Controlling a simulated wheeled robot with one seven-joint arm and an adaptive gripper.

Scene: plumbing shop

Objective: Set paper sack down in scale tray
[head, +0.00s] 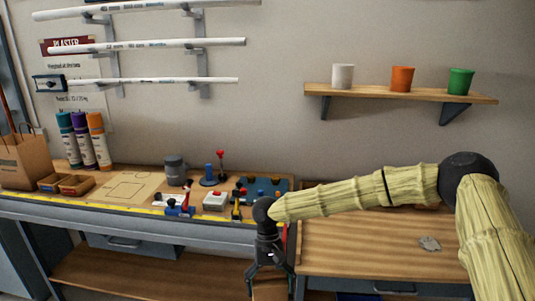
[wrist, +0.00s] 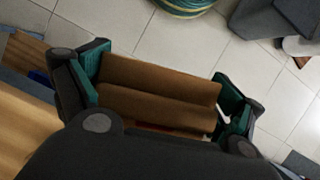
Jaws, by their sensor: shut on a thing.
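My gripper (head: 268,270) hangs low at the front edge of the benches in the head view, pointing down. It is shut on a brown paper sack (head: 270,289), whose lower part is cut off by the picture edge. In the wrist view the sack (wrist: 160,85) lies between the two teal-padded fingers, with its folded top toward the camera. Tiled floor shows beyond it. I cannot make out a scale tray in either view.
The left bench (head: 130,215) holds another paper bag (head: 22,160), several tubes (head: 80,140), small boxes (head: 66,184) and valve parts (head: 215,200). The right bench (head: 350,245) is mostly clear around a grey scrap (head: 429,243). A wall shelf (head: 400,94) carries three cups.

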